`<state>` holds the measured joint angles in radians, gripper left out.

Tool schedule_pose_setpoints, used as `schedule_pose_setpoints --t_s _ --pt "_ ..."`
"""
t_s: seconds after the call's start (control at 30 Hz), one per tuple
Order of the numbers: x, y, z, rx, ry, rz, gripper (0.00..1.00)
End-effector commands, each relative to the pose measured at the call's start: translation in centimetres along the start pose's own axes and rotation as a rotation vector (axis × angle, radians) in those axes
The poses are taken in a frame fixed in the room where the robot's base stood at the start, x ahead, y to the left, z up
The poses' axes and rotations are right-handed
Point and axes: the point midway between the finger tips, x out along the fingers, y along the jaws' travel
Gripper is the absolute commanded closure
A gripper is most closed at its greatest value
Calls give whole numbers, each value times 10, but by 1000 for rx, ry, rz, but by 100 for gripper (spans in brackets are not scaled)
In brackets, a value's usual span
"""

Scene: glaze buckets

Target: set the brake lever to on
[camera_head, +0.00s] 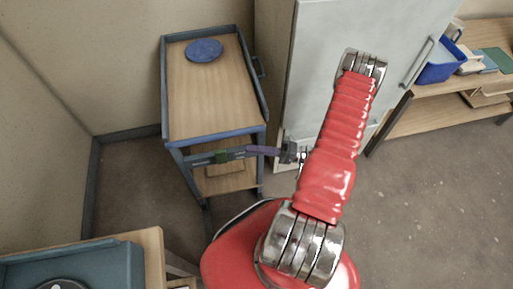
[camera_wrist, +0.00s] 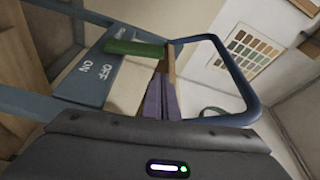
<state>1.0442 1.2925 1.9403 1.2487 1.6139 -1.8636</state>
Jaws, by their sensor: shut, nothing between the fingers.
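The brake lever has a green handle (camera_head: 222,156) below the near edge of the cart (camera_head: 208,100). In the wrist view the green handle (camera_wrist: 135,47) sticks out beside a blue plate (camera_wrist: 88,75) marked ON and OFF. The OFF label is the nearer one to the handle; which setting the lever is in I cannot tell for sure. My gripper (camera_head: 249,150) has purple fingers, shut and empty, to the right of the handle. In the wrist view my gripper (camera_wrist: 161,78) points towards the handle, apparently just short of it.
A blue round plate (camera_head: 204,50) lies on the cart top. A pale cabinet (camera_head: 345,60) stands close to the cart's right. A blue frame loop (camera_wrist: 250,100) lies right of my fingers. A blue bin (camera_head: 440,66) sits on a wooden shelf. Floor is clear at right.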

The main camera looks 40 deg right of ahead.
Motion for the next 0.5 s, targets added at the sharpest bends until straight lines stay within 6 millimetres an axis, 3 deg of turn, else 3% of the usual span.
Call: schedule_pose_setpoints --t_s 0.5 --pt "65 0 1 0 -4 0 100"
